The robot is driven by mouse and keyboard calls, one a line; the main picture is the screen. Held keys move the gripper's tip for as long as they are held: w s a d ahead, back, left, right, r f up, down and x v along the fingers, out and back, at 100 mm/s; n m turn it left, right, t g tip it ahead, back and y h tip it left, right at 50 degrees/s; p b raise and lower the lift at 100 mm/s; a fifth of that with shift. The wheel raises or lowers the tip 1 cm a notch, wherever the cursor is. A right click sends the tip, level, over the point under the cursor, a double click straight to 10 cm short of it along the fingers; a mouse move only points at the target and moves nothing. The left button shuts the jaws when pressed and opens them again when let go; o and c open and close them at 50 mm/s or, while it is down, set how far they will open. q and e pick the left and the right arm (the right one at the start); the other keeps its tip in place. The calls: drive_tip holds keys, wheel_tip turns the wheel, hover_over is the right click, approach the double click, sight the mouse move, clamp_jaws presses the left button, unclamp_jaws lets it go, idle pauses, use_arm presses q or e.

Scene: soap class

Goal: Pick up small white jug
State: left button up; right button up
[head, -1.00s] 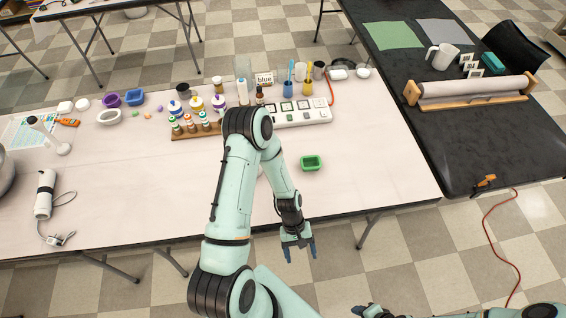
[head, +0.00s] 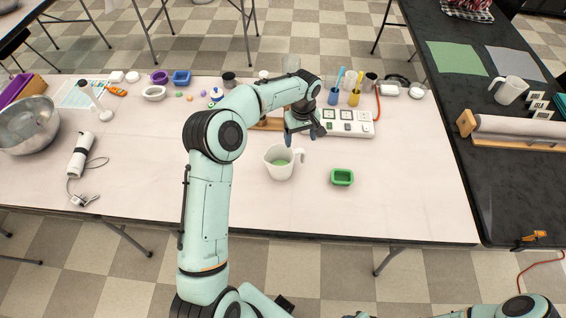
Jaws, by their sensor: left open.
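A white jug (head: 279,170) with pale green contents stands upright on the pale table, its handle to the right. A second white jug (head: 508,92) stands on the black table at the right. Which one is the smaller is hard to tell. My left gripper (head: 303,137) is open and empty, with its fingers pointing down, just beyond and slightly right of the nearer jug's rim. It appears apart from that jug. Only a sliver of my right gripper (head: 357,315) shows at the bottom edge, and its jaws are cut off.
A white power strip-like panel (head: 348,128) and cups with brushes (head: 354,97) stand behind my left gripper. A steel bowl (head: 28,125) and a white hand tool (head: 78,155) are at left. The table's front is clear.

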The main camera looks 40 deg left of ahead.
sight(299, 150)
use_arm(q)
wheel_tip(299, 150, down, 4)
drive_tip(key=shift+s+r, duration=0.1)
drive_tip(key=shift+r, duration=0.05)
drive_tip(key=shift+w+a+f, duration=0.1)
drive_tip(key=shift+f, duration=1.25)
drive_tip(key=shift+w+f, duration=0.1)
drive_tip(key=shift+f, duration=1.25)
drive_tip(key=c, duration=1.3)
drive_tip(key=shift+r, duration=0.25)
